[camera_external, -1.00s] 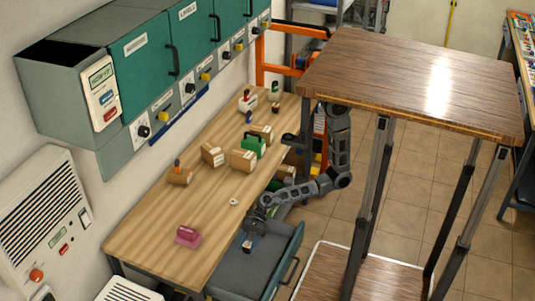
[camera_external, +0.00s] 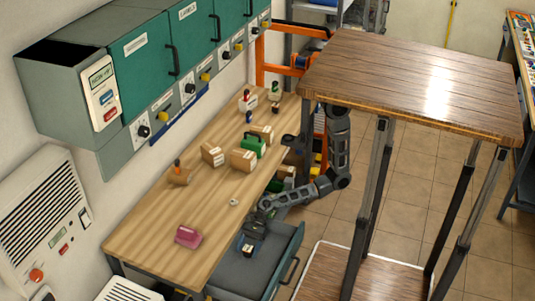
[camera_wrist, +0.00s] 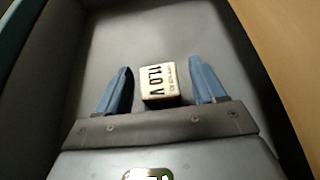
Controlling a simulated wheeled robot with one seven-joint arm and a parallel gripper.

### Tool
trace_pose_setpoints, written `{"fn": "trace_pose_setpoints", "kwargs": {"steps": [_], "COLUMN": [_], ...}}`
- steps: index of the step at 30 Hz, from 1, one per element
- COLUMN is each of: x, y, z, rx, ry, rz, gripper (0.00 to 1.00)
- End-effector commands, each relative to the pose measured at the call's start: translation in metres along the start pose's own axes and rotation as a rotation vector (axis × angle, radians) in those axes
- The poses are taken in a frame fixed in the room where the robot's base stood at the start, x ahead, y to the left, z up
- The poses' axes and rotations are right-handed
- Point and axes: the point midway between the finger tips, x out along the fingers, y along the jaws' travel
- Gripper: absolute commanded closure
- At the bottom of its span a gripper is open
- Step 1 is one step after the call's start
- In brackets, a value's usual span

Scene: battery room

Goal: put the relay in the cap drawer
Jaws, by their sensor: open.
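A small pale block with dark "11.0 V" lettering (camera_wrist: 160,84), apparently the relay, lies in the open grey drawer (camera_wrist: 140,35). It also shows as a small dark and light block in the external view (camera_external: 247,252). My gripper (camera_wrist: 162,82) is open, with one blue finger on each side of the block and a gap visible on both sides. In the external view my gripper (camera_external: 247,244) is low over the open drawer (camera_external: 225,267) under the bench. No label naming this drawer is readable.
The wooden bench (camera_external: 150,225) holds a pink object (camera_external: 188,236), a small white ring-like item (camera_external: 234,202), several cardboard-coloured boxes and a green case (camera_external: 253,146). A tall wood-topped table (camera_external: 400,75) stands right of my arm. The rest of the drawer floor looks clear.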

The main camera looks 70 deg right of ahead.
Motion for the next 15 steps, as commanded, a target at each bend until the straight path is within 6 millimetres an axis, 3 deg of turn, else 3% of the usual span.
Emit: {"fn": "trace_pose_setpoints", "kwargs": {"steps": [8,15], "x": [-0.011,-0.058], "y": [0.0,0.0], "z": [0.002,0.002], "rx": [0.002,0.002], "ry": [0.0,0.0], "rz": [-0.001,-0.002], "gripper": [0.31,0.31]}}
